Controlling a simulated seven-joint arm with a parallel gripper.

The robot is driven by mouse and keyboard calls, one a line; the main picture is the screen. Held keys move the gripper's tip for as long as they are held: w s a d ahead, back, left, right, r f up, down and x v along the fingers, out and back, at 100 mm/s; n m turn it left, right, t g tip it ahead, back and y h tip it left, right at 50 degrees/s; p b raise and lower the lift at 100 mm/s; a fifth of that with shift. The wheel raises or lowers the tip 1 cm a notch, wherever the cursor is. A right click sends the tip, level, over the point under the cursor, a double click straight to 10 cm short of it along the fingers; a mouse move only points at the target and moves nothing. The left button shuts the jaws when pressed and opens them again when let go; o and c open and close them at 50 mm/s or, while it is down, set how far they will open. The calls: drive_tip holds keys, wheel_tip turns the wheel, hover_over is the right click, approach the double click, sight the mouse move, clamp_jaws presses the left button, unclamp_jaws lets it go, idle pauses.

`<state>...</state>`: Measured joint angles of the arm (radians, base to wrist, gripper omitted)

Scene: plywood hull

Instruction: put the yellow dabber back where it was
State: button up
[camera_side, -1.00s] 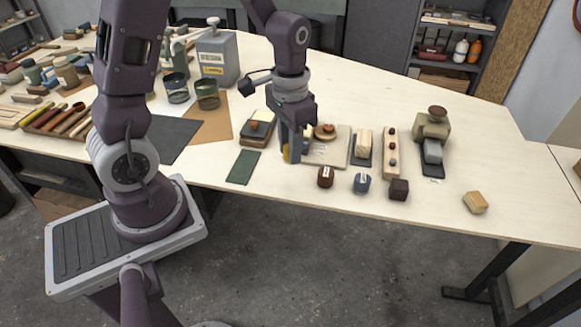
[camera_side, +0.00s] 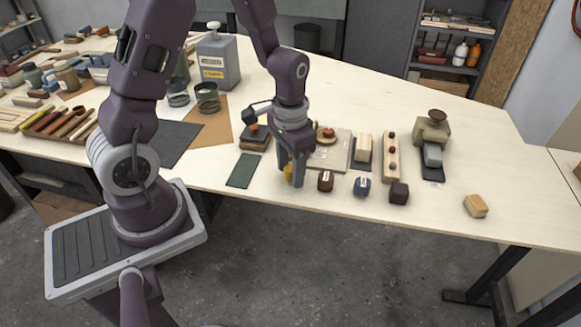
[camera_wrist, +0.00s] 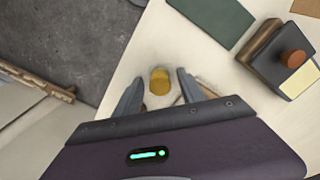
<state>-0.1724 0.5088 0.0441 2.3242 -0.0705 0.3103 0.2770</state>
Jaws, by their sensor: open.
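The yellow dabber (camera_wrist: 160,81) stands on the pale bench top between the spread fingers of my gripper in the wrist view. In the side view the yellow dabber (camera_side: 288,172) shows partly behind the fingers, at the left end of the row of dabbers near the front edge. My gripper (camera_side: 292,180) is open and low over the bench, with a finger on either side of it. In the wrist view a gap shows between my gripper (camera_wrist: 157,92) and the dabber. Whether a finger touches it, I cannot tell.
A green mat (camera_side: 243,170) lies to the left. A board (camera_side: 328,152) and a wooden strip with knobs (camera_side: 391,157) lie behind. The front edge is close.

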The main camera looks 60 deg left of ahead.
sight(290, 169)
drive_tip(key=shift+r, duration=0.1)
wheel_tip(290, 169, up, 13)
drive_tip(key=s+d+r+t, duration=0.2)
drive_tip(key=s+d+r, duration=0.1)
drive_tip(key=s, duration=0.4)
drive_tip(key=s+d+r+t, duration=0.3)
drive_tip(key=s+r, duration=0.2)
drive_tip(key=s, duration=0.2)
drive_tip(key=shift+s+r+t, duration=0.3)
drive_tip(key=shift+s, duration=0.1)
